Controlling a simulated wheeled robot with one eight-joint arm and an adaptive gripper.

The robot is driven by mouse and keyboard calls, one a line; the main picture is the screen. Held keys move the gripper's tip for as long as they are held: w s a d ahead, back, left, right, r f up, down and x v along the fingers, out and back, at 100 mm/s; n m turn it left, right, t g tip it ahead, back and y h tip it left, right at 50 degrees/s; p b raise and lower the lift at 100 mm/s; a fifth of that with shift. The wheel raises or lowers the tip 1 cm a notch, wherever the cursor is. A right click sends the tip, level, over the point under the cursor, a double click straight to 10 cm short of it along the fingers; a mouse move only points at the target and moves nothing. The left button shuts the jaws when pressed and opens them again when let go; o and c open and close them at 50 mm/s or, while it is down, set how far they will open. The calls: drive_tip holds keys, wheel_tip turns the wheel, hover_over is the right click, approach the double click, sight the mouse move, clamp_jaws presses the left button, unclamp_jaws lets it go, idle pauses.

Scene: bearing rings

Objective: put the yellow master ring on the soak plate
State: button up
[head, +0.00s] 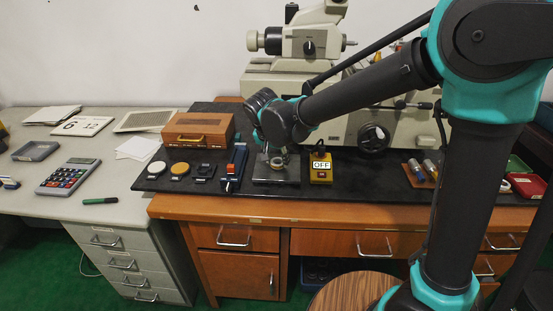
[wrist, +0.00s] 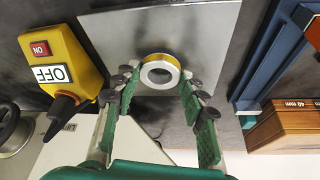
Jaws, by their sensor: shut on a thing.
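The yellow master ring (wrist: 160,72) is a metal ring with a yellow band round its outside. My gripper (wrist: 160,84) is shut on it, with a fingertip at either side. The soak plate (wrist: 205,30) is a flat grey metal plate, seen behind the ring in the wrist view. In the head view the plate (head: 268,180) lies on the black mat, and my gripper (head: 277,154) points down over it with the ring low between the fingers. I cannot tell whether the ring touches the plate or is just above it.
A yellow switch box marked OFF (head: 320,168) stands close right of the plate. A blue device (head: 235,167) stands close left. Farther left are small dark stands with a white disc (head: 156,167) and a yellow disc (head: 180,168), and a wooden case (head: 198,130). A large beige machine is behind.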

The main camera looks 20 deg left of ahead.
drive_tip(key=shift+f, duration=0.2)
idle(0.3)
drive_tip(key=o, duration=1.4)
drive_tip(key=shift+c, duration=0.2)
drive_tip(key=shift+r, duration=0.1)
wheel_tip(320, 180, up, 8)
drive_tip(key=shift+r, duration=0.15)
